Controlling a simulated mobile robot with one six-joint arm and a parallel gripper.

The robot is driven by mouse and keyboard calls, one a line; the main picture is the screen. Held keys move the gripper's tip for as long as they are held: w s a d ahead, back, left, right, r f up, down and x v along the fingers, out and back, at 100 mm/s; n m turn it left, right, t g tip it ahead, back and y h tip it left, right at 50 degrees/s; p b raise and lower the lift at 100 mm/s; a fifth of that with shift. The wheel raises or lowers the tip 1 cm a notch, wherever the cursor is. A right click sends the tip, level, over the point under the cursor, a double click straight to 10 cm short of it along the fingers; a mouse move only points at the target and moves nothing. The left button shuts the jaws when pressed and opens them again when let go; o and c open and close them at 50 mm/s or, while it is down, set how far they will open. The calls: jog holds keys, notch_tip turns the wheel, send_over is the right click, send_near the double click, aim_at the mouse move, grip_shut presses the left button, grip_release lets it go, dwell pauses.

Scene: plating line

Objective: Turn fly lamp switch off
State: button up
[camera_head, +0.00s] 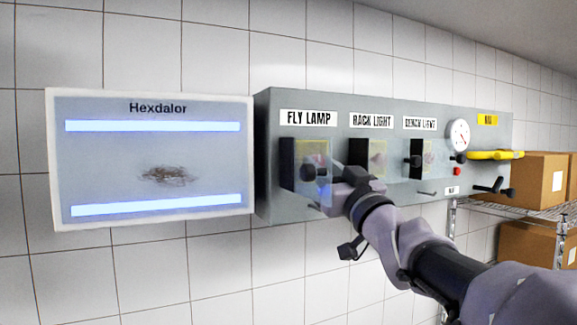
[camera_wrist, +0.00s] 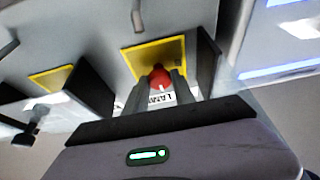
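The fly lamp switch is a red-tipped toggle (camera_wrist: 160,77) in a yellow-edged plate, with a dark guard on one side in the wrist view. In the head view its housing (camera_head: 288,164) sits under the FLY LAMP label (camera_head: 308,118). My gripper (camera_wrist: 160,88) is at this switch, its two fingers apart on either side of the red tip. I cannot tell whether they touch it. In the head view my gripper (camera_head: 328,185) partly hides the switch. The fly lamp (camera_head: 150,160), marked Hexdalor, has two glowing blue-white tubes.
The grey panel (camera_head: 390,108) also carries the rack light switch (camera_head: 374,158) and bench light switch (camera_head: 428,158), close to the right. Further right are a gauge (camera_head: 457,135), a yellow handle (camera_head: 495,155) and cardboard boxes (camera_head: 540,178) on a wire shelf.

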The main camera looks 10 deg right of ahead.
grip_shut()
jog(key=shift+n, duration=0.3)
jog(key=n+g+y+b, duration=0.1)
jog(key=n+y, duration=0.1)
jog(key=n, duration=0.2)
jog(key=shift+d, duration=0.1)
jog(key=shift+w+d+r+n+g+y+p, duration=0.15)
jog(key=shift+n+g+y+p, duration=0.65)
jog(key=shift+n, duration=2.15)
jog(key=shift+s+a+r+n+g+y+p, duration=0.15)
jog(key=shift+n+g, duration=1.25)
jog(key=shift+n, duration=1.6)
jog(key=shift+w+d+r+n+g+y+p, duration=0.3)
jog(key=shift+n+g, duration=0.8)
jog(key=shift+n, duration=1.85)
jog(key=shift+s+a+f, duration=0.15)
jog(key=shift+s, duration=0.1)
